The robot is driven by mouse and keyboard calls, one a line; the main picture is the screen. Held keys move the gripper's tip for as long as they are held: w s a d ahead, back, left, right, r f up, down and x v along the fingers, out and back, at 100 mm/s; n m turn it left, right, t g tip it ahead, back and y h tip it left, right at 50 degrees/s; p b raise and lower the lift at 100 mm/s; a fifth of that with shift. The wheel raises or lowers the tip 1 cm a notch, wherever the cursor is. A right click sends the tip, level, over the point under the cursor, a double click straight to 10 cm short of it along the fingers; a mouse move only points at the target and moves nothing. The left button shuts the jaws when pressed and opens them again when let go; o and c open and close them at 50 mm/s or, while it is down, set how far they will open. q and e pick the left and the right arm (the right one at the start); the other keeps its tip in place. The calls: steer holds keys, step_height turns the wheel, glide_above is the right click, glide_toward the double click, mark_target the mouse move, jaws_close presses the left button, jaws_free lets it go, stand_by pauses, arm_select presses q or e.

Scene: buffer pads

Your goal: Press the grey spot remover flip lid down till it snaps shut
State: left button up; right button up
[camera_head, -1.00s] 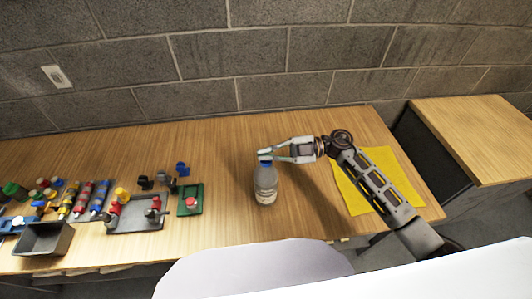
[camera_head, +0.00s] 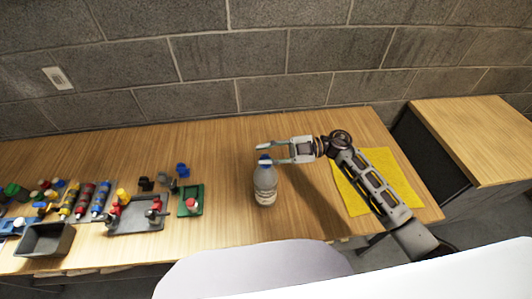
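The grey spot remover bottle (camera_head: 265,183) stands upright on the wooden table, with a pale label low on its body. Its top shows a small blue part (camera_head: 264,159); whether the flip lid is up or down is too small to tell. My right gripper (camera_head: 260,154) reaches in from the right at the bottle's top. Its two fingers are spread apart, one behind the top and the nearer one across it. I cannot tell if a finger touches the lid. My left gripper is not in view.
A yellow mat (camera_head: 353,195) lies under my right arm. Left of the bottle are a green block with a red button (camera_head: 190,201), a grey tray with red-topped parts (camera_head: 136,216), several coloured bottles and a dark bin (camera_head: 46,241). A brick wall stands behind.

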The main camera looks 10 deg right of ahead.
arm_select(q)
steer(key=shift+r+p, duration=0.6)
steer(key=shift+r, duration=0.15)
arm_select(e)
steer(key=shift+w+r+m, duration=0.2)
steer(key=shift+w+m, duration=0.05)
steer(key=shift+m, duration=0.45)
steer(key=shift+w+r+m, duration=0.15)
steer(key=shift+w+m, duration=0.1)
steer(key=shift+m, duration=0.45)
